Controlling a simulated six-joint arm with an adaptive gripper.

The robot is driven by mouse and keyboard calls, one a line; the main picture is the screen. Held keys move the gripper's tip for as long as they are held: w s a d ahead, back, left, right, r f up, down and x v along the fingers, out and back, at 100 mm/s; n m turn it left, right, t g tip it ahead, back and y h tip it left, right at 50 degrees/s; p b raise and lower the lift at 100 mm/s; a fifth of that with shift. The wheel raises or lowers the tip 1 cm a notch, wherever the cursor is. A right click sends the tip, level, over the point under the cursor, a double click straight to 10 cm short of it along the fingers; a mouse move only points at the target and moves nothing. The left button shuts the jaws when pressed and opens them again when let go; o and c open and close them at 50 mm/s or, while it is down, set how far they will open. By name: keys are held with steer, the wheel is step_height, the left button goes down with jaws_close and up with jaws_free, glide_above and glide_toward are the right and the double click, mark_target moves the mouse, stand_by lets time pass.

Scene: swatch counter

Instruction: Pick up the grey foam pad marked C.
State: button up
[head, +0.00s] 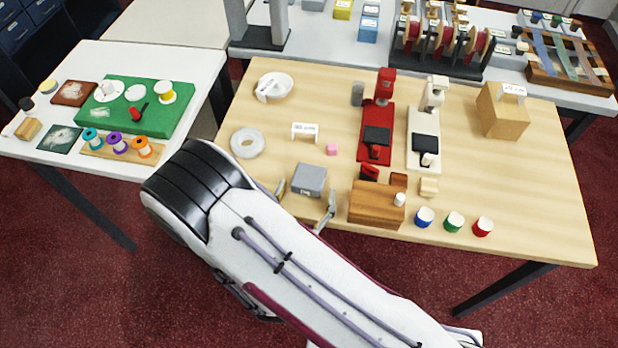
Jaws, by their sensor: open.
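A grey block-like pad (311,177) lies near the front edge of the wooden table, left of the middle. A small white label is on its front face, but its letter is too small to read. My gripper (307,188) is open. One finger shows at the pad's left and the other at its right, so the pad appears between them. I cannot tell whether the fingers touch it or how high they are. My arm reaches in from the lower right and hides the gripper's body.
A wooden block (377,205) stands close on the right. Red (375,140) and white (423,140) stands are farther right. A side table (205,80) is left.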

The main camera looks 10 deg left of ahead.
mark_target(309, 179)
steer(key=shift+w+f, duration=0.2)
steer(key=shift+w, duration=0.95)
steer(key=shift+w+f, duration=0.15)
steer(key=shift+w, duration=1)
steer(key=c, duration=1)
